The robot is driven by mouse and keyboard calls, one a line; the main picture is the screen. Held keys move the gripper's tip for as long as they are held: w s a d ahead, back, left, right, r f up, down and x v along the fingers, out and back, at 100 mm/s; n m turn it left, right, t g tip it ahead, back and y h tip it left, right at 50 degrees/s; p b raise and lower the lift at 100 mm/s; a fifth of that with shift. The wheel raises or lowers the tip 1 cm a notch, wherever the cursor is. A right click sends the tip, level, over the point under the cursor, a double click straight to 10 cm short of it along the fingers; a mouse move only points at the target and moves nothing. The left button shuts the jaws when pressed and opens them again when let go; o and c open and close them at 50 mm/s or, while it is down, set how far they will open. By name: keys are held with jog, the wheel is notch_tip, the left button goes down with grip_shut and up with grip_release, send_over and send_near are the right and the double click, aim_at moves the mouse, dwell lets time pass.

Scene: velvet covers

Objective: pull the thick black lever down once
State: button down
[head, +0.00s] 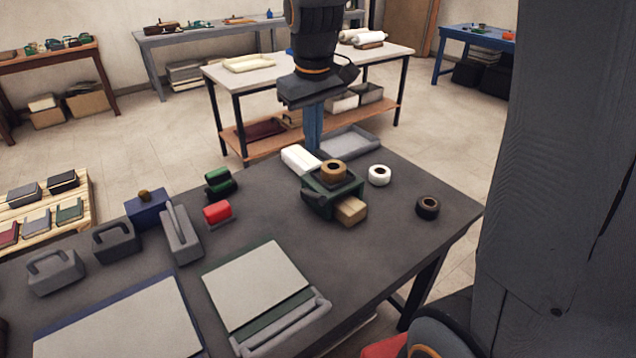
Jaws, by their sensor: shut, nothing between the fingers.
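A dark green box-shaped device (345,187) stands on the dark grey table, with a brown roll (333,168) on top and a tan block (351,211) at its front. A thick black part that looks like the lever (316,198) sticks out at the device's left side. Its exact tilt is hard to tell at this size. My gripper (314,146) points down with its blue fingers shut and empty. In the picture it is above and slightly left of the device, and the fingertips appear behind or over the white block (300,159). I see no contact with the lever.
On the dark table (400,230), a white roll (379,175) and a black roll (428,207) lie right of the device. A red roll (217,212), a green roll (221,182), grey handled blocks (180,236) and a board (257,287) are left. The front right is clear.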

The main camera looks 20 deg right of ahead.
jog(key=shift+w+r, duration=0.3)
jog(key=shift+f, duration=0.1)
jog(key=p, duration=0.2)
send_near(318, 194)
jog(key=shift+w+a+f, duration=0.6)
jog(key=shift+w+a, duration=0.05)
jog(key=shift+w, duration=0.1)
jog(key=f, duration=0.2)
jog(key=d+f+p, duration=0.1)
jog(key=shift+s, duration=0.4)
jog(key=shift+s+d+f, duration=0.1)
jog(key=shift+f, duration=0.5)
